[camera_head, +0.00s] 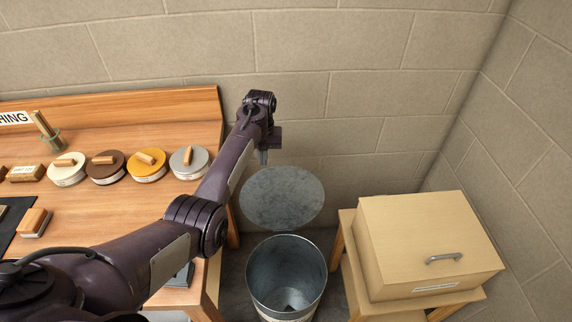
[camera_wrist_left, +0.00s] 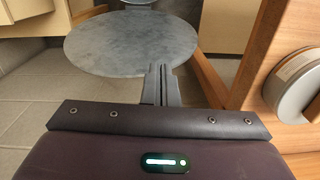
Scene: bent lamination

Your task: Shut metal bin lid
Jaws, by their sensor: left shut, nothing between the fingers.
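The metal bin (camera_head: 287,277) stands on the floor between the bench and the small table, with its mouth open and something dark at its bottom. Its round grey lid (camera_head: 283,197) is raised, tilted up behind the mouth. My left gripper (camera_head: 263,157) is shut and empty, above the upper left edge of the lid. In the left wrist view, the shut fingers (camera_wrist_left: 160,85) show in front of the lid (camera_wrist_left: 130,45); I cannot tell whether they touch it. Part of the bin's rim shows beyond the lid. My right gripper is not in view.
A wooden bench (camera_head: 205,120) on the left carries several round tins and wooden-handled brushes. A pale wooden box (camera_head: 425,243) with a metal handle sits on a small table at the right. A block wall (camera_head: 310,60) stands close behind.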

